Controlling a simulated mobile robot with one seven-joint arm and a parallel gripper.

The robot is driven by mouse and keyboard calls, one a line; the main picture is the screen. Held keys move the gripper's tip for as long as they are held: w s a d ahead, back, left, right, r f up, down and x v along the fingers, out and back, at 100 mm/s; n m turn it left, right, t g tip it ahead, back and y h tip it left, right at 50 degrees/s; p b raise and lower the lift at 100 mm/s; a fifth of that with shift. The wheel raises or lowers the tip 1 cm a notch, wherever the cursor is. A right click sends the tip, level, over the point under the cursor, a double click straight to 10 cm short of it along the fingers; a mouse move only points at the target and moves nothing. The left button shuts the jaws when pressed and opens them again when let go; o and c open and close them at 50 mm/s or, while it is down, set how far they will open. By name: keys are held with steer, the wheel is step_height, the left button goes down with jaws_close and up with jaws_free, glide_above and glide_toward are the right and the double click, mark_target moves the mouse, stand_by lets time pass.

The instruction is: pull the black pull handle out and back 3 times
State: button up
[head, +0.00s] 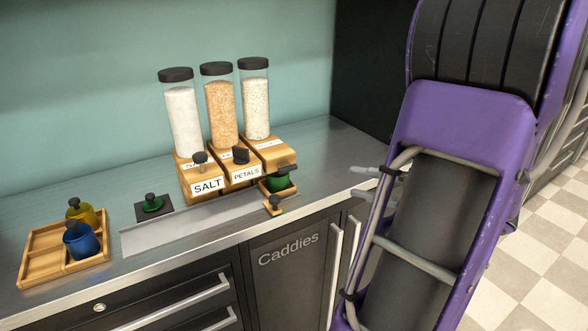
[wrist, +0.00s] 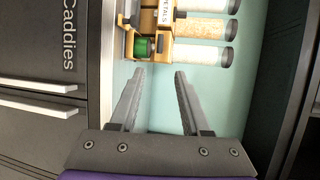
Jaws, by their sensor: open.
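Three wooden dispensers with clear, black-capped cylinders stand on the counter. Dark handles show on the left dispenser (head: 200,158), the middle dispenser (head: 240,155) and the right one (head: 286,169); I cannot tell which is the task's pull handle. A green jar (head: 279,184) sits under the right dispenser, with a small dark knob (head: 274,200) in front of it. The jar also shows in the wrist view (wrist: 142,47). My gripper (head: 354,180) is open and empty, to the right of the dispensers and apart from them. Its two fingers (wrist: 160,72) point toward the dispensers.
A wooden tray (head: 35,262) with a yellow jar (head: 82,212) and a blue jar (head: 78,239) sits at the left. A green knob on a dark square (head: 153,205) lies between tray and dispensers. Cabinets marked Caddies (head: 290,265) stand below. A dark wall (head: 372,75) rises behind my arm.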

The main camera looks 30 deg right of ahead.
mark_target(291, 169)
steer(key=x, duration=1.7)
steer(key=shift+w, duration=0.1)
jaws_close()
steer(key=shift+f, duration=0.1)
stand_by(0.6)
